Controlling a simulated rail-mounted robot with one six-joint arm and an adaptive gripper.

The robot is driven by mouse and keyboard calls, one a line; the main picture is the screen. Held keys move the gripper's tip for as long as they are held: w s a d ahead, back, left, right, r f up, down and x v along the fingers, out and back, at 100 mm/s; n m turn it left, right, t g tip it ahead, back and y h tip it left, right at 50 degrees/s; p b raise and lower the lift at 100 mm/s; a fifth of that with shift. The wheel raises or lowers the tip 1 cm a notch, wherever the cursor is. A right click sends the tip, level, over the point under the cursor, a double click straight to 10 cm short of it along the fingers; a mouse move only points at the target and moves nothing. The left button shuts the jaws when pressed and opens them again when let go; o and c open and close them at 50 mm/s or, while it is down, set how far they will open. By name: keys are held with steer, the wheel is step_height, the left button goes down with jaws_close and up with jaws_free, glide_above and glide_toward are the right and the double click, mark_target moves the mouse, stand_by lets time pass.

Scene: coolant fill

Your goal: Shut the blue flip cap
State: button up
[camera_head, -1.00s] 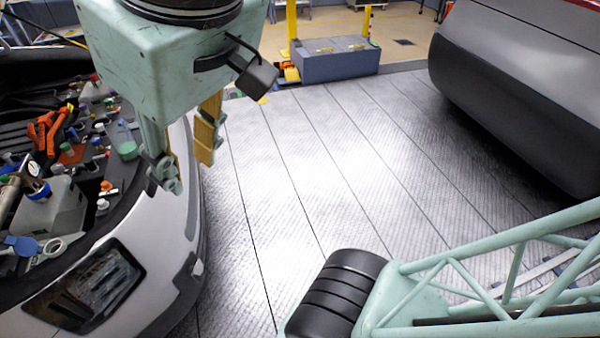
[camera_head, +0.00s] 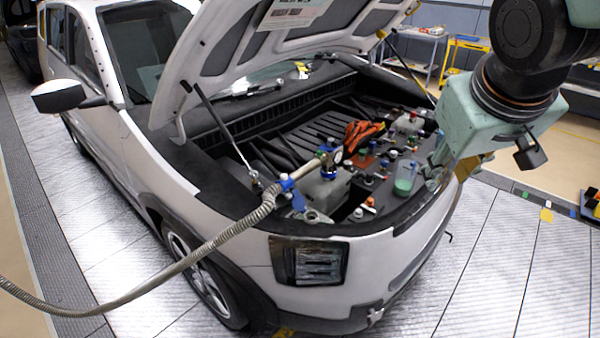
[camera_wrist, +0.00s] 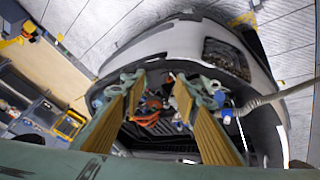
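In the head view, a blue piece (camera_head: 298,201) sits beside a pale open ring (camera_head: 318,217) at the front left of the engine bay; it looks like the flip cap standing open, but small size and the hose fitting make this uncertain. Another blue cap (camera_head: 328,173) sits upright on the grey reservoir (camera_head: 321,191). My gripper (camera_head: 450,173) is over the car's front right edge, well right of both. In the wrist view my gripper (camera_wrist: 158,90) has its two yellow-padded fingers wide apart, with nothing between them. Blue parts (camera_wrist: 227,116) show small beyond the right finger.
A corrugated hose (camera_head: 200,250) runs from the lower left to a metal nozzle (camera_head: 308,168) near the blue parts. The raised hood (camera_head: 290,40) overhangs the bay.

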steer(key=w+a+f+n+t+p, duration=0.1)
steer(key=w+a+f+n+p, duration=0.15)
steer(key=w, duration=0.95)
steer(key=n+g+y+p, duration=0.1)
steer(key=n+y+p, duration=0.5)
steer(key=y+p, duration=0.25)
glide_toward(295, 191)
steer(key=shift+w+b+v, duration=0.2)
steer(key=shift+b+v, duration=0.2)
steer(key=shift+v, duration=2.2)
steer(key=shift+r, duration=0.1)
steer(key=shift+w, duration=0.1)
steer(key=shift+x, duration=6.8)
